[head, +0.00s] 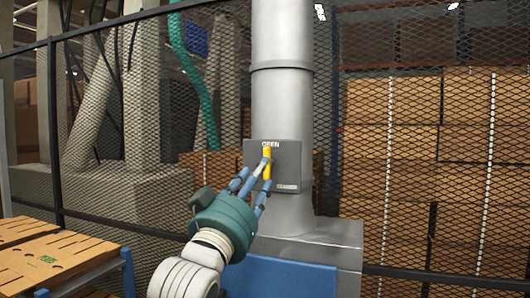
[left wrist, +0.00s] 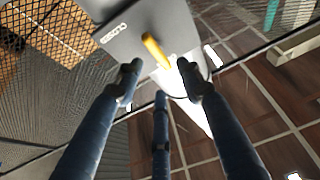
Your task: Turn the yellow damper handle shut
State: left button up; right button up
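The yellow damper handle (head: 267,163) stands roughly upright on a grey box on the duct, its top end just under the OPEN label. The handle also shows in the left wrist view (left wrist: 154,48), with the CLOSED label off to one side. My left gripper (head: 261,174) is in front of the box; in the left wrist view its three fingers (left wrist: 160,75) are spread. The handle's near end lies between two fingertips; I cannot tell whether they touch it. My right gripper is not in view.
The grey box (head: 288,175) is fixed to a vertical duct (head: 282,100) on a wide grey base (head: 335,232). A mesh fence (head: 420,140) stands around it. A wooden-topped table (head: 45,260) is at the lower left. A blue panel (head: 280,278) sits below the duct.

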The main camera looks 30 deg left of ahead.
pick_arm(q)
jog(key=p+x, duration=0.1)
jog(key=x, duration=0.4)
jog(key=shift+w+p, duration=0.3)
jog(key=shift+w, duration=0.1)
grip_shut()
